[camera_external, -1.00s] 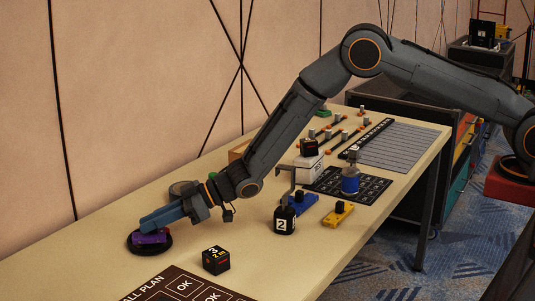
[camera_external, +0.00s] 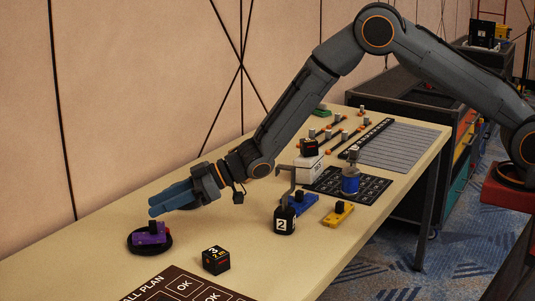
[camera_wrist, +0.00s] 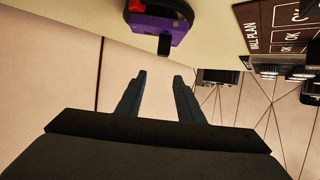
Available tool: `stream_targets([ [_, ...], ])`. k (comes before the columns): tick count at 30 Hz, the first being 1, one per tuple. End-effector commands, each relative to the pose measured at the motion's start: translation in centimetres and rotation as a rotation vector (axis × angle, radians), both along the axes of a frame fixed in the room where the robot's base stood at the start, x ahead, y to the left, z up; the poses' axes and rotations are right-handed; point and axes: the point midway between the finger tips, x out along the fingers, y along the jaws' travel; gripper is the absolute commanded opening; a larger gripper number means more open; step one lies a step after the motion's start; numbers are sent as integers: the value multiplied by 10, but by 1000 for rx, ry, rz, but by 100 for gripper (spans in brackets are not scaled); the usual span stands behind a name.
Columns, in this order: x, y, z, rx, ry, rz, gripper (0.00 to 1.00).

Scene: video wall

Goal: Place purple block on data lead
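The purple block (camera_external: 149,234), with a black knob on top, sits at the near left end of the table. It rests on a round black coil (camera_external: 165,247), which looks like the data lead. The block shows at the top of the wrist view (camera_wrist: 172,28) with a red part at its end. My gripper (camera_external: 154,205) is above the block and apart from it. Its two fingers stand apart with nothing between them in the wrist view (camera_wrist: 159,76).
A black cube (camera_external: 216,260) marked 3 stands right of the coil, beside the dark wall plan sheet (camera_external: 185,287). A black bottle-like piece (camera_external: 284,220) marked 2, a blue block (camera_external: 302,204) and a yellow block (camera_external: 338,214) stand farther right. The wall runs behind the table.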

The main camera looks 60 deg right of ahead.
Motion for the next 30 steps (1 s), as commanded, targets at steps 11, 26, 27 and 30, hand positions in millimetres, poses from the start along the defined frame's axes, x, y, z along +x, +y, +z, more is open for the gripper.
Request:
stream_targets([
  [11,0,0,33,1,1,0,34],
  [26,-13,-40,56,-127,-11,-62,34],
  [27,-20,-55,62,-179,-10,-82,34],
  [30,-50,-100,76,-330,14,-123,34],
])
